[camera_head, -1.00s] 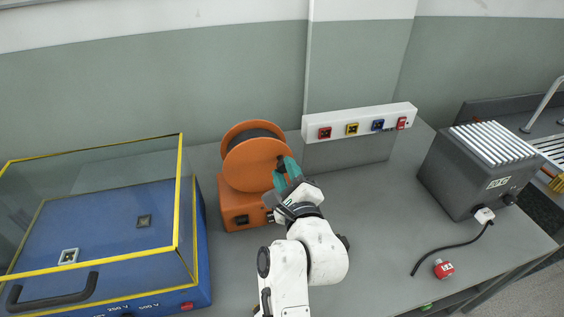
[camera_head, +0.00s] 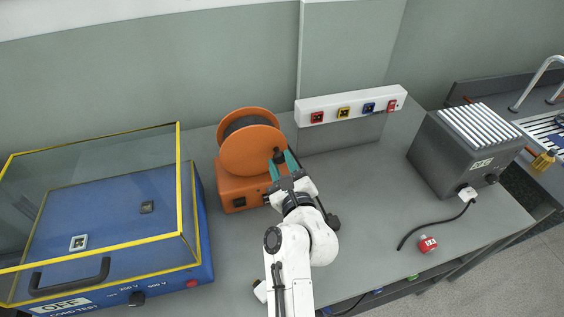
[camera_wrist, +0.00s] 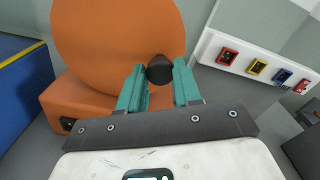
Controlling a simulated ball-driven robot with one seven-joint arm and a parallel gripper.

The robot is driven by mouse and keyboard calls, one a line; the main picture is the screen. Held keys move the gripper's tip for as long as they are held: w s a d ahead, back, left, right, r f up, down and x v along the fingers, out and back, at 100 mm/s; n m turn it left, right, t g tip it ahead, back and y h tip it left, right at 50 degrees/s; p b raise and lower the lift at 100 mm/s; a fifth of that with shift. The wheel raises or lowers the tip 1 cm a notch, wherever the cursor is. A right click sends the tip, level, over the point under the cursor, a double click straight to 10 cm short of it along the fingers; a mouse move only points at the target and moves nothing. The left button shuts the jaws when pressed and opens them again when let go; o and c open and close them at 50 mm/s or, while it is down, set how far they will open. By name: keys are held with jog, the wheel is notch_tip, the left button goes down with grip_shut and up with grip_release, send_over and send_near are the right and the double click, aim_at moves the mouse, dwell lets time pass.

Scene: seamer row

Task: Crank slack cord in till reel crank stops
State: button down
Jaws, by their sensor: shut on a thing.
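An orange cord reel (camera_head: 252,149) stands on an orange base (camera_head: 237,190) on the grey bench, with dark cord wound between its discs. A black crank knob (camera_head: 279,156) sits at the right side of the front disc. My gripper (camera_head: 283,164) has teal fingers and is shut on the knob. In the wrist view the black knob (camera_wrist: 160,69) lies between the two teal fingertips, in front of the orange disc (camera_wrist: 120,40). The crank's arm is hidden. I cannot tell how much slack cord there is.
A blue test box (camera_head: 110,230) with a clear yellow-edged cover stands left. A white socket strip (camera_head: 350,105) with coloured sockets is behind. A grey ribbed box (camera_head: 465,150) and a red tagged object (camera_head: 428,244) are right. The bench between is mostly clear.

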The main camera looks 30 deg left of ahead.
jog(key=shift+f, duration=0.15)
jog(key=c, duration=0.8)
grip_release()
jog(key=p+v, duration=0.2)
jog(key=v, duration=0.9)
jog(key=shift+w+a, duration=0.1)
jog(key=s+d+f+n+g+h, duration=0.1)
jog(key=d+f+n+h, duration=0.25)
jog(key=d, duration=0.65)
jog(key=s+d+f+n+g+h, duration=0.1)
jog(key=d+f+n+h, duration=0.3)
jog(key=d, duration=0.5)
jog(key=s+d+f+n+g+h, duration=0.1)
jog(key=d+f+n+g+h, duration=0.3)
jog(key=d, duration=0.6)
jog(key=s+d+n+g, duration=0.1)
jog(key=s+d+n, duration=0.2)
jog(key=s+d, duration=0.2)
jog(key=s+d+f+n+g+h, duration=0.1)
jog(key=s+d+n+g, duration=0.1)
jog(key=s+d, duration=0.4)
jog(key=s+d+n+g+h, duration=0.1)
jog(key=s+d+n, duration=0.2)
jog(key=s, duration=0.7)
jog(key=shift+s+d+f+n+g+h, duration=0.1)
jog(key=shift+s+d+n+g+h, duration=0.1)
jog(key=shift+d, duration=0.45)
jog(key=shift+s+d+f+n+g+h, duration=0.1)
jog(key=shift+d+n, duration=0.05)
jog(key=shift+d, duration=0.5)
